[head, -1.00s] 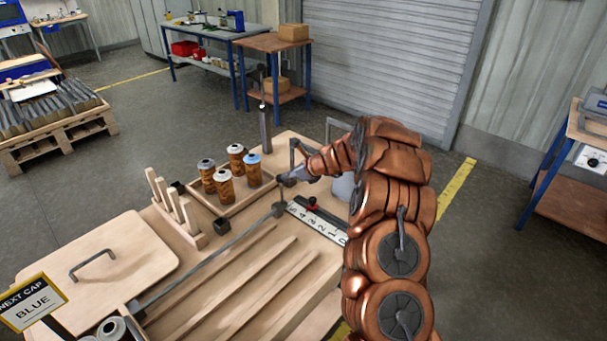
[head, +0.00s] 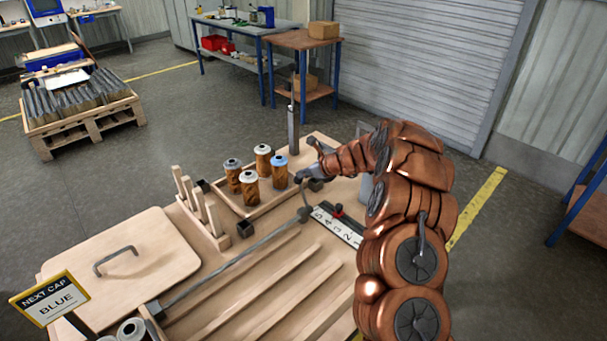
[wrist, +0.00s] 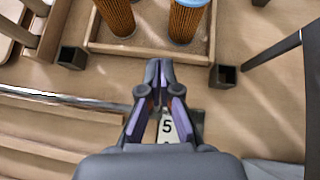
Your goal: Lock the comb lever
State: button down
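The comb lever (head: 228,262) is a long thin grey rod. It runs across the wooden bench from a pivot at the lower left to a rounded end near the number scale. It also shows in the wrist view as a silver bar (wrist: 58,98) entering from the left, its end hidden behind my gripper. My gripper (wrist: 160,66) points down over that end, with its fingertips together. In the head view my gripper (head: 303,187) is small, and I cannot tell whether it touches the lever. Dark square blocks stand left (wrist: 72,57) and right (wrist: 224,76) of the fingers.
Several cartridges, one blue-capped (head: 280,170), stand in a wooden tray (head: 262,210) just beyond my gripper. A number scale (head: 340,228) with a red marker lies right of the lever end. A peg rack (head: 205,222), handled lid (head: 120,262) and "NEXT CAP BLUE" sign (head: 52,299) are left.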

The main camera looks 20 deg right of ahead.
dwell(0.3)
jog(key=s+d+r, duration=0.2)
jog(key=r, duration=0.4)
jog(key=s+d+r, duration=0.1)
jog(key=d+r, duration=0.1)
jog(key=r, duration=0.4)
jog(key=shift+s, duration=0.4)
jog(key=shift+a, duration=0.1)
jog(key=s+a+r+n+g, duration=0.3)
jog(key=s+a+n, duration=0.45)
jog(key=s, duration=0.45)
jog(key=s+a+r+n+g, duration=0.2)
jog(key=s+a+n+g, duration=0.1)
jog(key=s+a+n, duration=0.55)
jog(key=s+d+f+n+g+h, duration=0.1)
jog(key=s+n, duration=0.5)
jog(key=s, duration=1.1)
jog(key=s+d+f+n+g+h, duration=0.1)
jog(key=s+d+n+g+h, duration=0.2)
jog(key=s, duration=1.5)
jog(key=d+n+h, duration=0.1)
jog(key=n+h, duration=0.1)
jog(key=n, duration=0.1)
jog(key=shift+s+f+n, duration=0.15)
jog(key=shift+s+n, duration=0.05)
jog(key=shift+n, duration=0.1)
